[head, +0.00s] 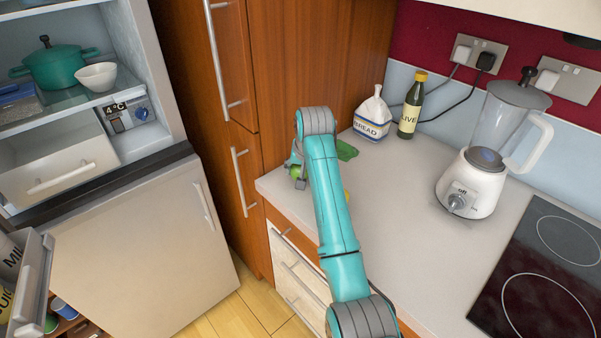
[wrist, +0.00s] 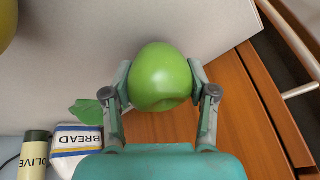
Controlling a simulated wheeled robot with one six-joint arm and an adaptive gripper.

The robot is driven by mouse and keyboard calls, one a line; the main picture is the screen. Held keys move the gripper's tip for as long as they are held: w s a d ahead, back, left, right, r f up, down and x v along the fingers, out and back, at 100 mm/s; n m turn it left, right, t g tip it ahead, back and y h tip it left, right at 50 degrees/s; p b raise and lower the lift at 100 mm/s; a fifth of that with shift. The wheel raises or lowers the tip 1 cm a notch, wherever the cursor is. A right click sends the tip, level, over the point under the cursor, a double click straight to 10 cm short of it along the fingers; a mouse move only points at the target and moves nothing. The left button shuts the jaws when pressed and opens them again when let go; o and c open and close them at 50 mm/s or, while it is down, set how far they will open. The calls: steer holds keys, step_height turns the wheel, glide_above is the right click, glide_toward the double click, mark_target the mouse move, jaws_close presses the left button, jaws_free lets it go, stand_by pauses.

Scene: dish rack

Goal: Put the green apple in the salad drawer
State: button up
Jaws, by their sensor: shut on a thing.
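The green apple (wrist: 160,78) is between my gripper's two fingers in the wrist view, with both pads against its sides. My gripper (wrist: 160,85) is shut on it. My gripper (head: 295,165) is mostly hidden there too. The salad drawer (head: 60,175) is most likely the white drawer with a bar handle low in the open fridge at the left.
The fridge shelf holds a green pot (head: 55,68) and a white bowl (head: 96,77). The open fridge door (head: 30,285) is at lower left. A bread bag (head: 373,117), an olive bottle (head: 411,108) and a blender (head: 487,150) stand on the worktop (head: 400,215).

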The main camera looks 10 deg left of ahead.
steer(key=shift+f, duration=0.5)
steer(key=shift+f, duration=0.1)
steer(key=o, duration=1.2)
steer(key=shift+f, duration=0.1)
steer(key=v, duration=1)
steer(key=shift+s+a+r, duration=0.1)
steer(key=shift+s+r, duration=0.2)
steer(key=shift+s, duration=0.05)
